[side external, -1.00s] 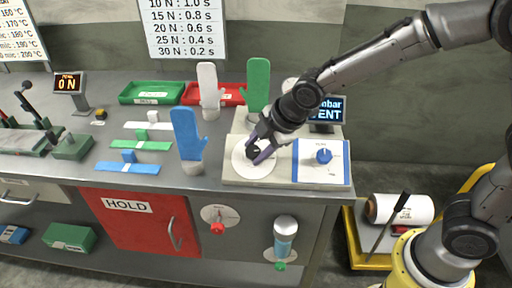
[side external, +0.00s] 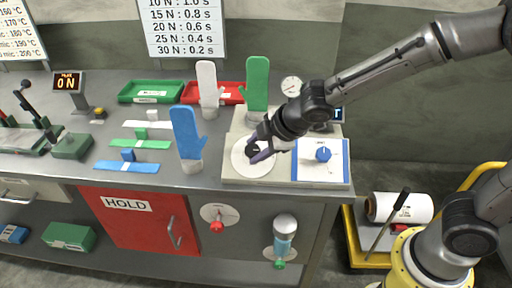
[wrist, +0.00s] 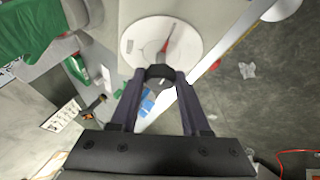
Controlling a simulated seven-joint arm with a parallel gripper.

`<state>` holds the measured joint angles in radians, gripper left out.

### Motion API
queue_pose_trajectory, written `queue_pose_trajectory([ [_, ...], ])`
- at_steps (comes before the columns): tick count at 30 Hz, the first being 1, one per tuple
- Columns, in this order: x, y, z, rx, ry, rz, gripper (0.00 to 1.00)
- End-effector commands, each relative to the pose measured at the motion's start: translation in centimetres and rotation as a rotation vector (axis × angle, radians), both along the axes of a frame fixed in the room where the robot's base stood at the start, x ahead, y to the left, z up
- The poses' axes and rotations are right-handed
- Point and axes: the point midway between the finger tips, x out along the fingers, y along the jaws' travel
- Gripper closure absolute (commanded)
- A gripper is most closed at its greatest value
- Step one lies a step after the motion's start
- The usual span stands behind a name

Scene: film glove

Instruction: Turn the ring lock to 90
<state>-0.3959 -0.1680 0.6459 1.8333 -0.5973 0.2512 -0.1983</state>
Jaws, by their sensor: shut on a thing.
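The ring lock is a dark round knob (side external: 252,151) on a white round dial plate (side external: 240,163), set in the pale panel at the counter's right front. My gripper (side external: 259,151) reaches down from the right and is shut on the knob. In the wrist view, my two fingers (wrist: 160,78) close on either side of the dark ring (wrist: 159,71). The dial's markings are too small to read.
Blue (side external: 187,132), white (side external: 207,83) and green (side external: 257,85) glove forms stand behind and left. A display (side external: 336,115) is mostly hidden by my wrist.

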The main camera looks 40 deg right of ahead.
Motion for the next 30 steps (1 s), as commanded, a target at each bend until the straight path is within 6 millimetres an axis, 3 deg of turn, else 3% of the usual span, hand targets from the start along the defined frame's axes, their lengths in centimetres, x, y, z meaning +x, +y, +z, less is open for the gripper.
queue_pose_trajectory([
  [8,0.1,0.0,0.2,0.003,-0.003,-0.003,1.00],
  [9,0.1,0.0,0.2,0.003,-0.003,-0.004,0.47],
  [13,0.1,0.0,0.1,0.002,-0.002,-0.003,0.24],
  [23,-0.1,0.0,0.2,0.001,-0.001,-0.003,0.24],
  [30,-1.9,-0.3,2.8,0.005,-0.005,-0.002,0.24],
])
